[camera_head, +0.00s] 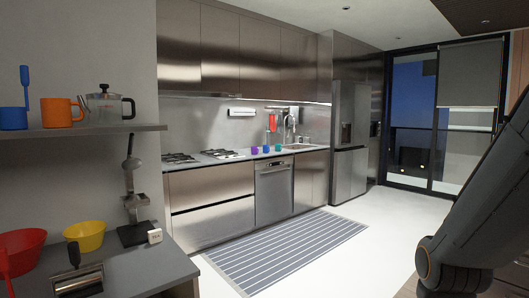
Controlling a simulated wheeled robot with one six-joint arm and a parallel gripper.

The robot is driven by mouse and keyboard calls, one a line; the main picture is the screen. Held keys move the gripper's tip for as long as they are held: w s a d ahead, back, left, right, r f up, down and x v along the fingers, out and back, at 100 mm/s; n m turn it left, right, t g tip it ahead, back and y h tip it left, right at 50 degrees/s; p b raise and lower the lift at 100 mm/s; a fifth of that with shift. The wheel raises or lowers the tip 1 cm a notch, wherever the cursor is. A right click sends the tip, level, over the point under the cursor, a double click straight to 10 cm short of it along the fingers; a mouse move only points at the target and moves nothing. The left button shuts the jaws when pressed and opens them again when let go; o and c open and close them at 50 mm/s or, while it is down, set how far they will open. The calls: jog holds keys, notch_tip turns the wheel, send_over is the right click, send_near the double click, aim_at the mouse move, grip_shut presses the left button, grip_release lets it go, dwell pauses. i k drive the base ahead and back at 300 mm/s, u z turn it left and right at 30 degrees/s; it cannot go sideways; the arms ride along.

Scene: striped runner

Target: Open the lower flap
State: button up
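A steel dishwasher-like front (274,196) stands under the counter, with a bar handle near its top. It is shut and upright. It may be the lower flap, but I cannot tell for certain. To its left are two wide drawer-like fronts, the upper one (210,185) and the lower one (214,222), both shut. A narrower shut cabinet front (311,180) is to its right. A dark link of my own arm shows at the right edge. My gripper is out of view.
A striped runner (290,250) lies on the pale floor before the counter, with free floor to its right. A steel fridge (349,135) stands at the back. A near-left counter (135,270) holds bowls and a coffee device; a shelf (80,131) above holds mugs and a kettle.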

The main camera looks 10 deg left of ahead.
aim_at(259, 79)
jog(key=u, duration=0.2)
jog(key=i, duration=0.85)
jog(key=u, duration=0.55)
jog(key=i, duration=1.85)
jog(key=u, duration=0.25)
jog(key=i, duration=1.65)
jog(key=z, duration=0.45)
jog(key=i, duration=1.7)
jog(key=z, duration=1.85)
jog(key=i, duration=0.2)
jog(key=z, duration=0.2)
